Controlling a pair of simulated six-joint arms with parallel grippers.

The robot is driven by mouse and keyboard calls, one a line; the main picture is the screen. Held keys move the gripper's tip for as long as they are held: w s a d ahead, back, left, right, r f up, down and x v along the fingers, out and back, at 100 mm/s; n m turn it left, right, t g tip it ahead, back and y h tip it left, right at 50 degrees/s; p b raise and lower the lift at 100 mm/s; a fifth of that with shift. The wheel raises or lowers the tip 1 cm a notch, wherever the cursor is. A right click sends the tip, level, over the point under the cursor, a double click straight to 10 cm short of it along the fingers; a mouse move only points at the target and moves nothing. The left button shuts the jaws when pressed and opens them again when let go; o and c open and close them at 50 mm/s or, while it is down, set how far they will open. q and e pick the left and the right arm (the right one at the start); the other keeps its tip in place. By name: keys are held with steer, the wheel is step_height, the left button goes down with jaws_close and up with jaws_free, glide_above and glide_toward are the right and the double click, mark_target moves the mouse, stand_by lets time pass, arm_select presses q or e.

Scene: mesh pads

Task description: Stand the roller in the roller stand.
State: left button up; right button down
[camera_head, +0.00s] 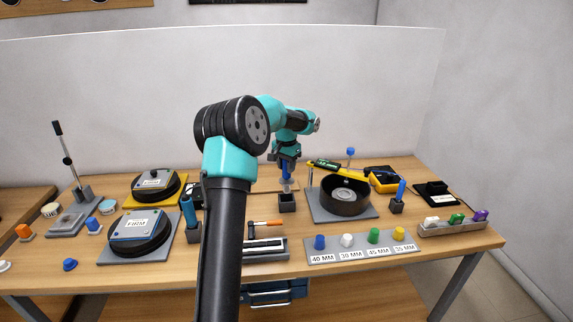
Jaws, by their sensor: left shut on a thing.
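My left gripper (285,160) points down at the middle of the bench and is shut on the roller (287,172), whose blue handle shows just below the fingers. The roller looks upright. Its lighter lower end is directly above or just inside the mouth of a small dark square holder (287,204), which looks like the roller stand; at this size I cannot tell whether they touch. My right gripper is not in view.
A dark round pot (345,197) on a grey plate stands right of the holder. An orange-handled hammer (264,223) lies in front. Another dark holder with a blue handle (400,191) is at the right. A labelled peg board (362,246) lies at the front.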

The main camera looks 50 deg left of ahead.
mark_target(286, 182)
arm_select(q)
steer(key=shift+f, duration=3.75)
steer(key=o, duration=1.1)
step_height(286, 182, up, 17)
steer(key=shift+s+r, duration=0.15)
steer(key=shift+r, duration=0.05)
